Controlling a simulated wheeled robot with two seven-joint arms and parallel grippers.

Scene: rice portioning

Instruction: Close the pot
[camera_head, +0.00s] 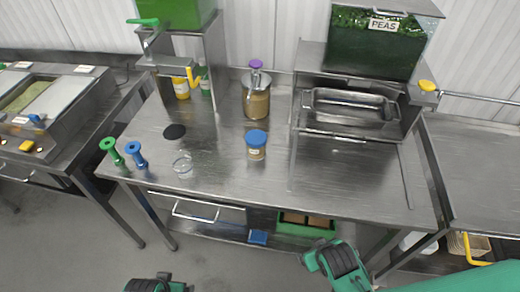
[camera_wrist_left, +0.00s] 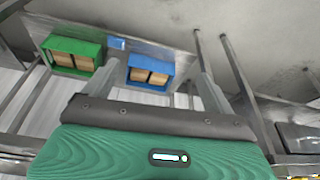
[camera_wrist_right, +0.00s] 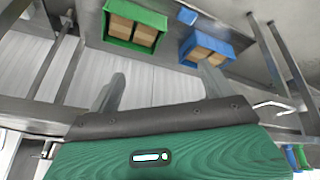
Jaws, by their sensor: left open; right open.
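I cannot tell for sure which vessel is the pot. A tall brown-filled container (camera_head: 257,103) with a steel top and a purple-knobbed handle stands at the back middle of the steel table. A small jar (camera_head: 256,152) with a blue lid (camera_head: 256,137) on it stands in front. My left gripper (camera_wrist_left: 155,85) is open and empty; its arm just shows at the head view's bottom edge. My right gripper (camera_wrist_right: 162,85) is open and empty, low in front of the table (camera_head: 330,190). Neither gripper touches any vessel.
A clear glass (camera_head: 182,165), a black disc (camera_head: 175,131), and green (camera_head: 111,152) and blue (camera_head: 136,155) handled tools are on the table's left. A steel tray (camera_head: 350,104) sits under the PEAS dispenser (camera_head: 375,45). Green (camera_wrist_right: 135,25) and blue (camera_wrist_right: 207,48) crates lie below.

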